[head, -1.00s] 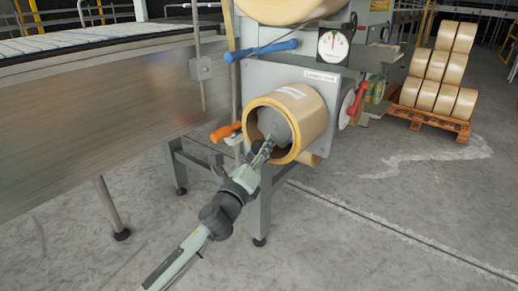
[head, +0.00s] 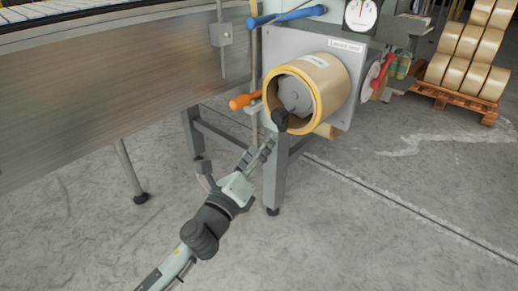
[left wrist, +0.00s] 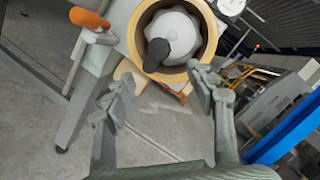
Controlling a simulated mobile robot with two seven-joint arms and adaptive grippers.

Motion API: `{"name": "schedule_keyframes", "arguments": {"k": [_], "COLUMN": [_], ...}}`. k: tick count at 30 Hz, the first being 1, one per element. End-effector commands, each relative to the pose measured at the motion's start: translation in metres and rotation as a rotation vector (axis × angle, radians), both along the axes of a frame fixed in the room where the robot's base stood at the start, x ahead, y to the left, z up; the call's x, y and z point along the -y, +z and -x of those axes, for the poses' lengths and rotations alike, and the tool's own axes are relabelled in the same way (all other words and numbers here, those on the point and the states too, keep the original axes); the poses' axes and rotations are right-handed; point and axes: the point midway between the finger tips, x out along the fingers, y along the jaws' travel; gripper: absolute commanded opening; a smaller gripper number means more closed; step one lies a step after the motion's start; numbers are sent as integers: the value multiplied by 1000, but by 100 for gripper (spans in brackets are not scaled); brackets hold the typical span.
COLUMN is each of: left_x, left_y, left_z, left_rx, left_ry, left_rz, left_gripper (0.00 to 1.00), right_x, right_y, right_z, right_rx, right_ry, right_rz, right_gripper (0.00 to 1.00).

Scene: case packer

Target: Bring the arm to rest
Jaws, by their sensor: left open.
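My left gripper (head: 238,161) is open and empty in the head view, below and to the left of a tan tape roll (head: 332,85). The roll sits on a grey hub in the machine's front panel, and a black knob (head: 280,119) sticks out from the hub. In the left wrist view my left gripper's fingers (left wrist: 161,92) are spread apart, with the roll (left wrist: 147,58) and the black knob (left wrist: 156,53) beyond them. The fingers are apart from the knob. My right gripper is not in view.
An orange handle (head: 245,100) is left of the roll, a blue handle (head: 287,16) above, and a red handle (head: 383,70) to the right. A grey machine leg (head: 274,178) stands close to my gripper. A pallet (head: 440,94) of rolls is at the right. The front floor is clear.

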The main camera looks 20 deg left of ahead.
Motion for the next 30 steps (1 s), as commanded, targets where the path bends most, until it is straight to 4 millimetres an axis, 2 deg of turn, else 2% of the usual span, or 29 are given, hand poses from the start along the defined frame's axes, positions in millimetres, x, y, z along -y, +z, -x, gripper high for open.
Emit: {"name": "schedule_keyframes", "arguments": {"k": [11,14,17,20,21,23,24,26,27,30], "left_x": [0,-7,-24,-47,-57,-69,-76,-84,-88,-94], "left_y": [-1,-17,-58,-123,-152,-195,-223,-264,-290,-353], "left_z": [0,-2,-2,7,14,27,39,59,75,120], "left_rx": [-3,-41,-141,-283,-343,-425,-476,-547,-589,-682], "left_ry": [1,17,67,162,212,296,354,452,522,712], "left_rz": [4,61,218,458,564,716,815,957,1048,1266], "left_gripper": [56,56,56,56,56,56,56,56,56,56], "right_x": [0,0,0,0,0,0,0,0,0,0], "right_y": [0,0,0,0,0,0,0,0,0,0], "right_z": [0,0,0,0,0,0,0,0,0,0], "right_rx": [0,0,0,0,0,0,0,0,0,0], "right_ry": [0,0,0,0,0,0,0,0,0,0], "right_rz": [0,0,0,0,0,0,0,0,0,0], "right_gripper": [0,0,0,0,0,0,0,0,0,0]}}
